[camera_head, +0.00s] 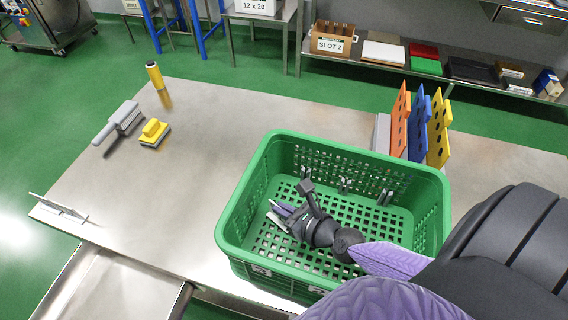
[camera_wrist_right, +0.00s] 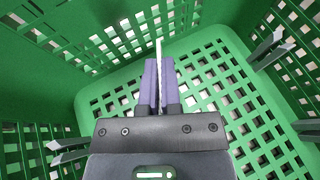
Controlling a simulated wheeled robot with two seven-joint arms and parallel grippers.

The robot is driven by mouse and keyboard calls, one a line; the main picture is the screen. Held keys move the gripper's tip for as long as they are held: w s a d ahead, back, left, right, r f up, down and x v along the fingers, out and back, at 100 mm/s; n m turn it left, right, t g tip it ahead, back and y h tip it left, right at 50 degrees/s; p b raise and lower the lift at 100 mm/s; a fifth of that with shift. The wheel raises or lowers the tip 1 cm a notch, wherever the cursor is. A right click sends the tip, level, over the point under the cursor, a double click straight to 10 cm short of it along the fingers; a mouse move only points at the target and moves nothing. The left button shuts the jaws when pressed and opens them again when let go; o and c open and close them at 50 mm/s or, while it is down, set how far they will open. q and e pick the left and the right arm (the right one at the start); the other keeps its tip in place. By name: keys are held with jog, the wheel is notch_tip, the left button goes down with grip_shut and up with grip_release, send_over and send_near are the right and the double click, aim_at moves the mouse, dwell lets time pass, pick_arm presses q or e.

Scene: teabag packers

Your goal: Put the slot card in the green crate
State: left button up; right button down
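The green crate (camera_head: 232,212) stands on the steel table, and its walls fill the right wrist view (camera_wrist_right: 95,85). My right gripper (camera_head: 283,210) reaches down inside the crate, near its left side. In the right wrist view my right gripper's purple fingers (camera_wrist_right: 160,80) are closed together with a thin white card (camera_wrist_right: 159,48) seen edge-on between them. I take it for the slot card; its printed face is not visible. Whether the card touches the crate floor, I cannot tell. My left gripper is not in view.
Orange (camera_head: 400,120), blue (camera_head: 417,125) and yellow (camera_head: 439,130) perforated panels stand behind the crate. A grey brush (camera_head: 122,117), a yellow-handled brush (camera_head: 154,132) and a yellow cylinder (camera_head: 154,75) are at the left. A small metal holder (camera_head: 62,207) sits at the left edge. The table's middle-left is clear.

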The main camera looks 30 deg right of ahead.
jog(key=shift+f, duration=0.55)
jog(key=c, duration=1.3)
grip_release()
jog(key=o, duration=0.5)
jog(key=shift+r+p, duration=0.4)
jog(key=shift+p, duration=0.05)
jog(key=v, duration=0.6)
jog(key=shift+s+f, duration=0.1)
jog(key=shift+s, duration=0.15)
jog(key=shift+s+d+r, duration=0.15)
jog(key=shift+s+r, duration=0.1)
jog(key=shift+s, duration=0.15)
